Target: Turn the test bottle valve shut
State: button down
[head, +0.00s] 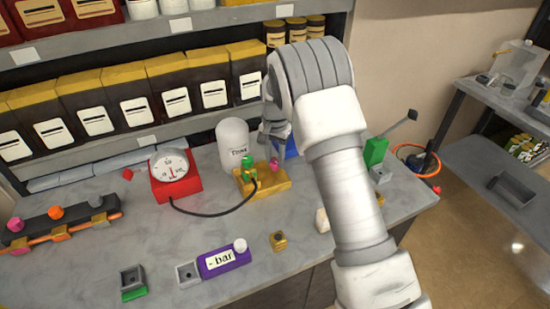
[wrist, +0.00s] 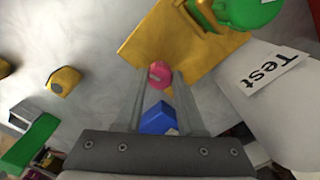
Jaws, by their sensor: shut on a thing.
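The white test bottle (head: 233,145) stands upright at the back of the counter; its "Test" label also shows in the wrist view (wrist: 268,73). A brass block (head: 268,181) sits in front of it, with a green fitting (head: 249,170) on its left part. The block and the green fitting (wrist: 245,12) fill the top of the wrist view. A pink valve knob (wrist: 159,75) is at the block's edge. My gripper (wrist: 160,78) is shut on this knob, one fingertip on each side. In the head view, my wrist partly hides my gripper (head: 274,150).
A red-based gauge (head: 174,172) stands left, its black hose (head: 215,213) running to the brass block. A blue object (head: 291,148) is close behind my gripper. A green block with a lever (head: 376,151) stands right. A purple "- bar" block (head: 223,261) lies in front.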

aim_at(275, 162)
jog(key=shift+m, duration=1.2)
jog(key=c, duration=0.5)
grip_release()
jog(key=shift+r, duration=0.15)
jog(key=shift+r+p, duration=0.4)
jog(key=shift+r, duration=8.2)
